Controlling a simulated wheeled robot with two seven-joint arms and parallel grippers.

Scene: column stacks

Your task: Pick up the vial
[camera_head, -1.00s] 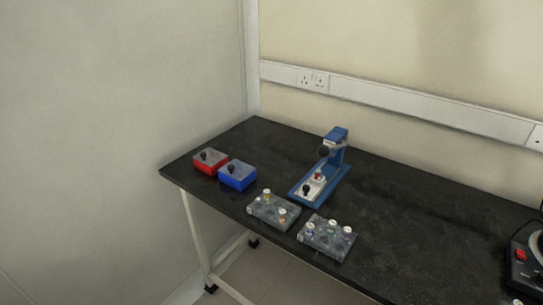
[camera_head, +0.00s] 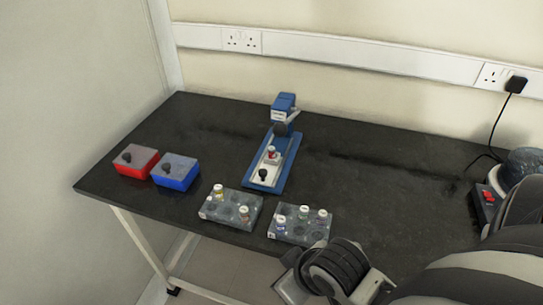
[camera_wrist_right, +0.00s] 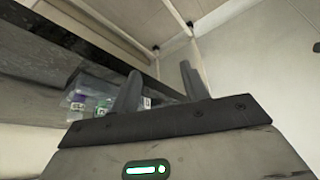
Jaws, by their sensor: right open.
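Several small white-capped vials stand in two clear racks on the dark bench. In the head view, the left rack (camera_head: 228,218) holds a vial (camera_head: 218,191) at its back and another vial (camera_head: 244,213) at its front right. The right rack (camera_head: 302,237) holds vials including one at its front left (camera_head: 281,224) and one at its right (camera_head: 322,215). My right gripper (camera_wrist_right: 160,84) is open and empty, apart from the racks. Vials (camera_wrist_right: 101,108) show beyond its fingers in the wrist view. My left gripper is out of view.
The blue press (camera_head: 283,118) stands behind the racks. A red box (camera_head: 136,170) and a blue box (camera_head: 175,182) sit left. A black device (camera_head: 486,206) stands far right. The bench right of the press is clear.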

